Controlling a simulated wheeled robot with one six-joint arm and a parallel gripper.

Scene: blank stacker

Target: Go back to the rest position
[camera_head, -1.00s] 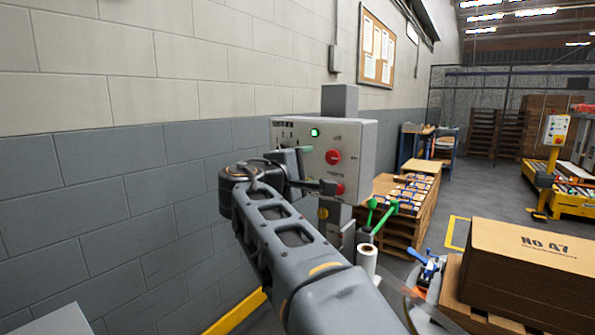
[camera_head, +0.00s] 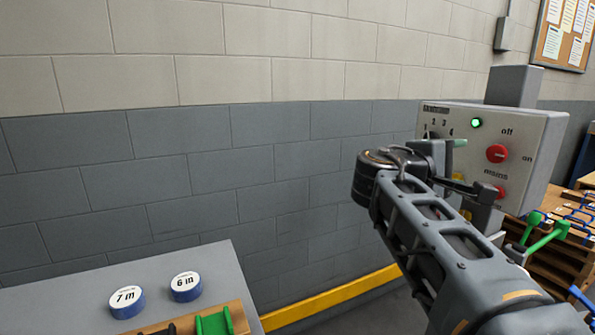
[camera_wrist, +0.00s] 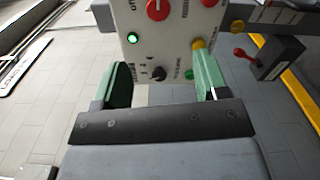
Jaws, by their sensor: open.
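My gripper (camera_wrist: 163,88) is open, with its two green fingers apart and nothing seen between them but the panel behind. In the head view my arm reaches up from the lower right, and my gripper (camera_head: 460,165) is partly hidden by my own wrist. It is in front of a grey control box (camera_head: 535,135) with a lit green lamp (camera_head: 477,123), red knobs (camera_head: 497,153) and a small numbered dial. The same control box (camera_wrist: 188,25) shows beyond the fingers in the wrist view. I cannot tell whether the fingers touch it.
A grey table (camera_head: 60,310) at the lower left bears two blue rolls marked 7 m (camera_head: 127,303) and 6 m (camera_head: 186,286), and a wooden tray (camera_head: 238,318). A block wall (camera_head: 250,180) stands behind. Pallets (camera_head: 560,258) are at the right. A red-knobbed lever (camera_wrist: 255,57) is beside the box.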

